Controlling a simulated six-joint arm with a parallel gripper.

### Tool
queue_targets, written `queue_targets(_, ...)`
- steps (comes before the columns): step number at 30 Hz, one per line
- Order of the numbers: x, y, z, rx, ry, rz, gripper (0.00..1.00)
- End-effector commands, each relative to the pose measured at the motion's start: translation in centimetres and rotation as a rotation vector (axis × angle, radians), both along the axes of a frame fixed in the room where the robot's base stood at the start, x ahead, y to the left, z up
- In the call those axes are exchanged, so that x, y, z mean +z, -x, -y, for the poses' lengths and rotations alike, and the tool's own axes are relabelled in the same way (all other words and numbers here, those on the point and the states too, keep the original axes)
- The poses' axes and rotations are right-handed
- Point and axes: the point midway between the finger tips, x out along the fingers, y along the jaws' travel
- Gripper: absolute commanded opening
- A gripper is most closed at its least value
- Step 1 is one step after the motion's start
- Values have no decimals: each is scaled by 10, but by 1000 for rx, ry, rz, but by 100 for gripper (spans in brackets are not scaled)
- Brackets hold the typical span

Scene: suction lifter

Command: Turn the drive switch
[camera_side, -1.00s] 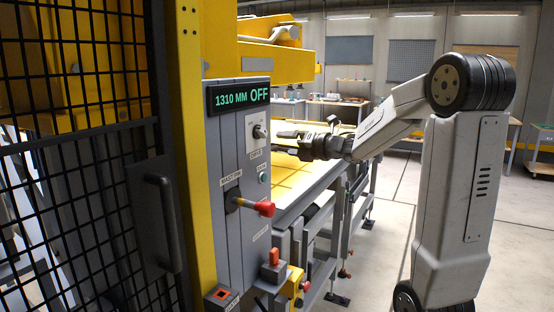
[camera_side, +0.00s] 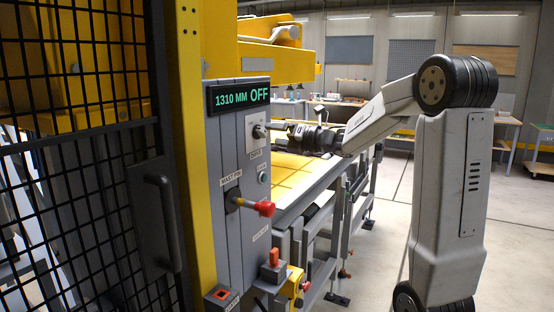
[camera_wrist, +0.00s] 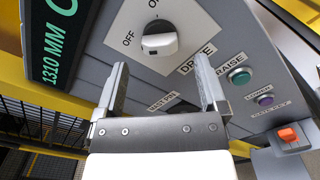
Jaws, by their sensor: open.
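The drive switch (camera_wrist: 159,40) is a round grey-white knob on a pale plate marked OFF and ON, with a DRIVE label below it. In the side view the drive switch (camera_side: 257,131) sits on the upper part of the grey control panel (camera_side: 228,160). My gripper (camera_wrist: 164,82) is open and empty in the wrist view, with the knob between and beyond its two fingertips. In the side view my gripper (camera_side: 272,128) is close to the knob from the right; I cannot tell whether it touches. The display (camera_side: 238,96) reads 1310 MM OFF.
Below the switch are a green RAISE button (camera_wrist: 239,75), a purple LOWER button (camera_wrist: 265,99) and an orange-red switch (camera_wrist: 288,134). A red-ended handle (camera_side: 264,208) juts from the panel. A yellow post (camera_side: 196,160) and mesh gate stand left.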

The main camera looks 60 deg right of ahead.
Motion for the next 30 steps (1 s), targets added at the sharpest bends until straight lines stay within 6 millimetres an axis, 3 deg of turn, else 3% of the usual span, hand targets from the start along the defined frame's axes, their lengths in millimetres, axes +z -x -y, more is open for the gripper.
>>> queue_targets(9, 0, -34, 0, 1, 0, -1, 91)
queue_targets(21, 0, -40, 0, -1, -1, -1, 91)
queue_targets(23, 0, -40, 0, -1, -1, -1, 75)
queue_targets(30, 0, -39, 0, -1, -1, -1, 0)
